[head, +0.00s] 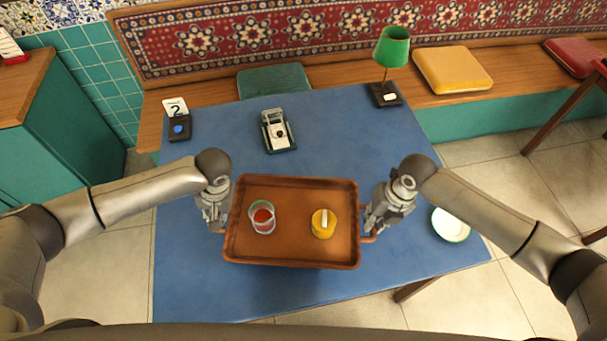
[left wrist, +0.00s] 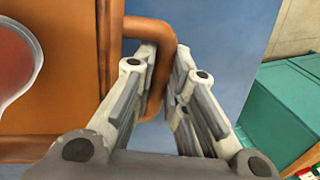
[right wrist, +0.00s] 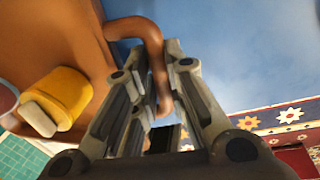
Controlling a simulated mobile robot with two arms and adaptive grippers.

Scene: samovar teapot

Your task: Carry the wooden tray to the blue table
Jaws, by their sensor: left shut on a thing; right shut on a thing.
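The wooden tray (head: 290,250) is over the front part of the blue table (head: 225,295), a dark shadow along its front edge; I cannot tell whether it touches the tabletop. A glass with red liquid (head: 262,217) and a yellow round item with a pale bar on top (head: 323,224) are on the tray. My left gripper (head: 217,222) is shut on the tray's left handle, which shows between the fingers in the left wrist view (left wrist: 160,75). My right gripper (head: 370,228) is shut on the right handle, seen in the right wrist view (right wrist: 158,80).
A cushioned bench (head: 452,70) runs behind. The table's middle is clear.

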